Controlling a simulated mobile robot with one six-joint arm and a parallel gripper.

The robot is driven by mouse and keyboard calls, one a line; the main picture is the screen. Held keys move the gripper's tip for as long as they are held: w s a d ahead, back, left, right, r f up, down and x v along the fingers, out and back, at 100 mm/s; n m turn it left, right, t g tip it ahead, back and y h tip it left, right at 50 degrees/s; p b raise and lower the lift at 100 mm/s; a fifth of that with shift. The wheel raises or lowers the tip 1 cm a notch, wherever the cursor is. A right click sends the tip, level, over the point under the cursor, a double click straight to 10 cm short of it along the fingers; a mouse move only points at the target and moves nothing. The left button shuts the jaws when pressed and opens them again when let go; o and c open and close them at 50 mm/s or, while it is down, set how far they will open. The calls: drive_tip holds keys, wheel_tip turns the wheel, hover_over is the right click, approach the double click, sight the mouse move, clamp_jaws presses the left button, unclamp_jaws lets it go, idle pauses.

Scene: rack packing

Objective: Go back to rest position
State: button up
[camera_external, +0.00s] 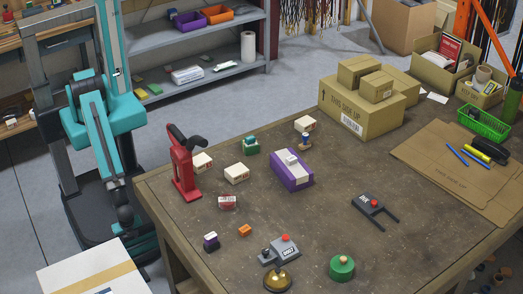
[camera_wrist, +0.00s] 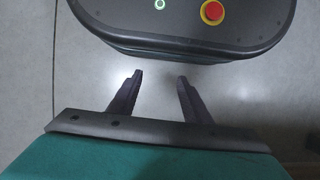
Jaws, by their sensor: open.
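My gripper (camera_wrist: 160,80) shows in the wrist view with its two dark fingers apart and nothing between them. It points at a dark rounded part of my own base with a red button and a green-lit ring, above grey floor. In the external view my teal arm is folded and hangs down beside the left edge of the table (camera_external: 330,245), clear of the objects on it. The fingers are too small to make out there.
The table holds a red press-like tool (camera_external: 184,170), a purple box (camera_external: 291,170), small blocks and a grey fork-shaped device (camera_external: 370,204). Cardboard boxes (camera_external: 360,108) stand at the back. A shelf rack (camera_external: 205,65) stands behind; a box (camera_external: 90,270) is at front left.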

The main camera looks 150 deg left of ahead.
drive_tip(key=s+a+r+g+p, duration=0.1)
drive_tip(key=s+a+r+p, duration=0.2)
drive_tip(key=s+a+r, duration=0.15)
wheel_tip(320, 180, up, 18)
drive_tip(key=p, duration=1.7)
drive_tip(key=shift+d+r+p, duration=0.2)
drive_tip(key=shift+d+p, duration=0.1)
drive_tip(key=shift+d, duration=0.15)
idle(4.6)
